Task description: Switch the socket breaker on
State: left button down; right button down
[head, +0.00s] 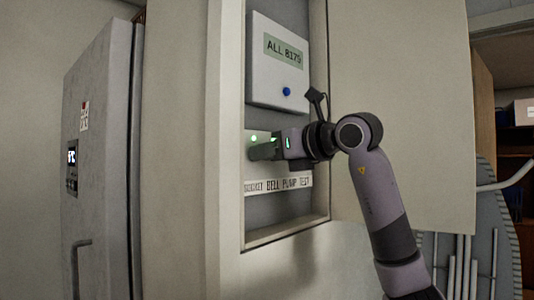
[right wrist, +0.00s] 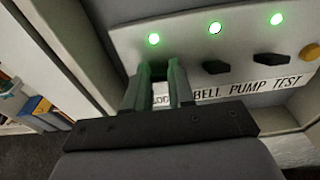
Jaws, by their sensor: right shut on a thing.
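The breaker panel (right wrist: 185,40) is a pale strip inside an open wall box. In the right wrist view it has a row of green lights, with dark switches below them and the label strip "BELL PUMP TEST" (right wrist: 245,88). The label's left part is mostly hidden by my fingers. My right gripper (right wrist: 158,75) is shut on the socket breaker, the leftmost switch, which its fingers hide. The green light (right wrist: 153,39) above it is lit. In the head view my right gripper (head: 262,151) reaches the panel from the right. My left gripper is not in view.
The bell switch (right wrist: 215,67) and pump switch (right wrist: 271,59) sit to the right, with a yellow button (right wrist: 311,52) beyond. The open box door (head: 405,70) stands behind my right arm. A grey cabinet (head: 98,160) stands left.

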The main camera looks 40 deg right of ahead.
jog(key=c, duration=1)
grip_release()
jog(key=shift+o, duration=0.2)
jog(key=s+b, duration=0.1)
jog(key=s, duration=0.6)
jog(key=shift+d+r+b, duration=0.3)
jog(key=shift+r, duration=0.15)
